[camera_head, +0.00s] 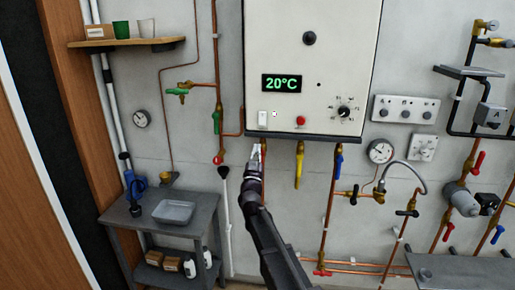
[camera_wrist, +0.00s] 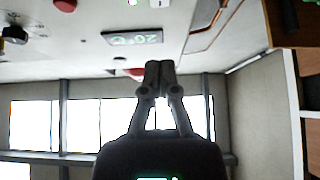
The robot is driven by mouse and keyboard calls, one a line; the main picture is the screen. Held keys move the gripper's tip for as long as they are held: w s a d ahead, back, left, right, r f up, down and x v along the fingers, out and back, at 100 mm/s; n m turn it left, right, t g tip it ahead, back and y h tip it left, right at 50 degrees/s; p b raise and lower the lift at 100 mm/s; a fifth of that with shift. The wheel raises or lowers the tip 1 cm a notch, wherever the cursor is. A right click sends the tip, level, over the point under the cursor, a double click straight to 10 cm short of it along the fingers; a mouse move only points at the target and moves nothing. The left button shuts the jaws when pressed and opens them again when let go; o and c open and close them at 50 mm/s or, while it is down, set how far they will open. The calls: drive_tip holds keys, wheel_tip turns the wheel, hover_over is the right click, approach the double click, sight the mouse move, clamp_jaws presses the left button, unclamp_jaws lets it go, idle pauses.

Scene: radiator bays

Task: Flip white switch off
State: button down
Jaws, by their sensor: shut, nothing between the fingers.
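The white switch (camera_head: 263,119) is a small upright rocker on the lower left of the white heater panel (camera_head: 345,60), below the green 20°C display (camera_head: 282,83). My gripper (camera_head: 255,149) is shut and empty, with its tips just below the panel's bottom edge, under the switch and apart from it. In the wrist view my gripper (camera_wrist: 159,66) has its fingertips together. What looks like the switch (camera_wrist: 159,3) is cut off at the top edge there. Whether the switch is on or off is too small to tell.
A red button (camera_head: 300,120) and a black dial (camera_head: 344,113) sit right of the switch. Copper pipes and a yellow-handled valve (camera_head: 299,168) hang below the panel. A grey table (camera_head: 128,216) with a tray stands at left. The wall left of the panel carries pipes and valves.

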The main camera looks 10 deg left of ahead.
sight(262, 119)
drive_tip(key=p+x, duration=0.1)
drive_tip(key=x, duration=0.2)
drive_tip(key=f+p+x, duration=0.1)
drive_tip(key=x, duration=0.2)
drive_tip(key=w+p+x, duration=0.1)
drive_tip(key=p+x, duration=0.1)
drive_tip(key=x, duration=0.2)
drive_tip(key=shift+f, duration=0.1)
drive_tip(key=shift+w+f, duration=0.15)
drive_tip(key=shift+w, duration=0.75)
